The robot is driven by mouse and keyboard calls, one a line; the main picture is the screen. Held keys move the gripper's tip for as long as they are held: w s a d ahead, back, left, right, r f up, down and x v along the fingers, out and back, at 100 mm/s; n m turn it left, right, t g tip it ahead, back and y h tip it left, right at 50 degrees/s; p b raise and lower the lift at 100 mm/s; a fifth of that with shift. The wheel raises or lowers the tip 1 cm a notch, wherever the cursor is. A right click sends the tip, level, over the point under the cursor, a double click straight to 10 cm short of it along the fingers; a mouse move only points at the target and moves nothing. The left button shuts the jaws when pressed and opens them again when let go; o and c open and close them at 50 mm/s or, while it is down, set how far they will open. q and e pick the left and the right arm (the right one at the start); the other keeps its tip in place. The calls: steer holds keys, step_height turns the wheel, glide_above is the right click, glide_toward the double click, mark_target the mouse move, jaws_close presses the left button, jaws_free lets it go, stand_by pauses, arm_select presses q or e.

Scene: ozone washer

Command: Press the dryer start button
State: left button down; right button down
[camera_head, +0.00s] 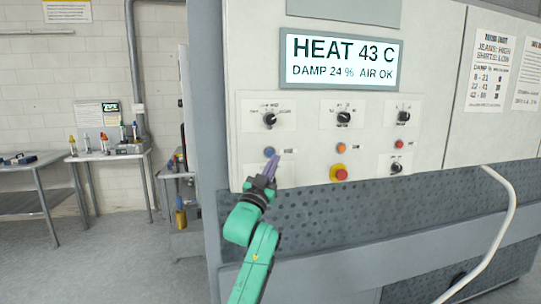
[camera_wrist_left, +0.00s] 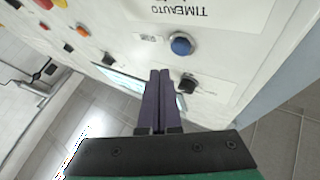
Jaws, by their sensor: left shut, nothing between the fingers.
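The dryer's control panel (camera_head: 310,130) faces me with several buttons and knobs. A round blue button (camera_head: 269,152) is at the left of the button row and also shows in the left wrist view (camera_wrist_left: 181,44). An orange button (camera_head: 340,153) and a red button (camera_head: 400,145) are to its right. The small labels beside them are too small to read. My left gripper (camera_head: 272,162) has its purple fingers together and empty, pointing up just below the blue button. In the left wrist view its fingertips (camera_wrist_left: 159,72) appear close to the blue button; contact cannot be told.
A red stop button on a yellow base (camera_head: 339,173) sits below the orange one. Black knobs (camera_head: 269,119) line the row above, under a display (camera_head: 341,60) reading HEAT 43 C. A dark dimpled ledge (camera_head: 370,205) and a white curved bar (camera_head: 500,225) lie below.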

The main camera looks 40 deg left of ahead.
arm_select(q)
steer(key=shift+s+d, duration=0.45)
steer(key=shift+d, duration=0.2)
steer(key=shift+s+d, duration=0.45)
steer(key=shift+d, duration=0.15)
